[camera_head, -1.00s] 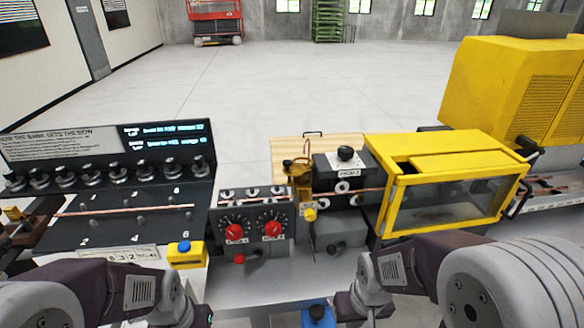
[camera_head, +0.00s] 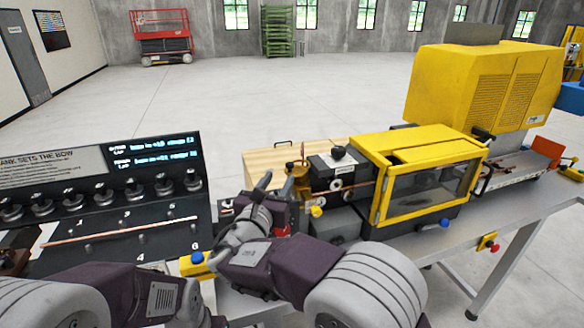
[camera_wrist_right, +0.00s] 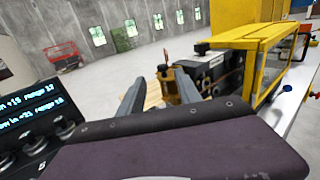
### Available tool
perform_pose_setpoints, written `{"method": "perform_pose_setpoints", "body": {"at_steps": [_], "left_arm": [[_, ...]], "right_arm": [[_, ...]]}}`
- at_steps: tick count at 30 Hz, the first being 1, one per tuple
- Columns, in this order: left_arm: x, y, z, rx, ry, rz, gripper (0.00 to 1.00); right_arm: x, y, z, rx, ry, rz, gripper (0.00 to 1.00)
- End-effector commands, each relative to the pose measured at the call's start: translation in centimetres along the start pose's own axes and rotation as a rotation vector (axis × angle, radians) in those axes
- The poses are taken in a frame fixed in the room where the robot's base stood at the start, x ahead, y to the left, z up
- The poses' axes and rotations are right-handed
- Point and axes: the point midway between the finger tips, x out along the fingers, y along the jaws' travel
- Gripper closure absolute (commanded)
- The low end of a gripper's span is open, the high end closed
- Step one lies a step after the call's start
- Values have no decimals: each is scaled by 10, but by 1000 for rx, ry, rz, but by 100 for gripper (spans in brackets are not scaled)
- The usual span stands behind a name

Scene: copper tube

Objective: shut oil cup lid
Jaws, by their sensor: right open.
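The brass oil cup (camera_head: 297,172) stands on the near left end of the black roller unit, beyond my right gripper. A thin upright brass part shows at its top, but I cannot tell the lid's exact angle. My right gripper (camera_head: 276,183) is open, with its fingers pointing up and forward, just left of and nearer than the cup. In the right wrist view the cup (camera_wrist_right: 168,88) shows beyond the gap between the open fingers (camera_wrist_right: 158,82), closer to the right finger. Contact is not visible.
A yellow guarded box (camera_head: 425,175) stands right of the black roller unit (camera_head: 335,170). A dark panel with a copper tube (camera_head: 115,232) lies left. A wooden board (camera_head: 262,160) lies behind the cup. A yellow box with a blue button (camera_head: 197,264) sits in front.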

Motion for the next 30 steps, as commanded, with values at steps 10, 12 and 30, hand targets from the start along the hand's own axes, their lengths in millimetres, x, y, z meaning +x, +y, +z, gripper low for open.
{"method": "perform_pose_setpoints", "body": {"at_steps": [10,12,30], "left_arm": [[-20,0,-2,0,0,0,64],[-26,1,-3,0,0,0,64],[-37,1,-4,0,0,0,64]], "right_arm": [[39,-1,4,1,4,-2,59],[54,-1,4,2,4,-2,59],[90,0,0,4,3,1,79]]}}
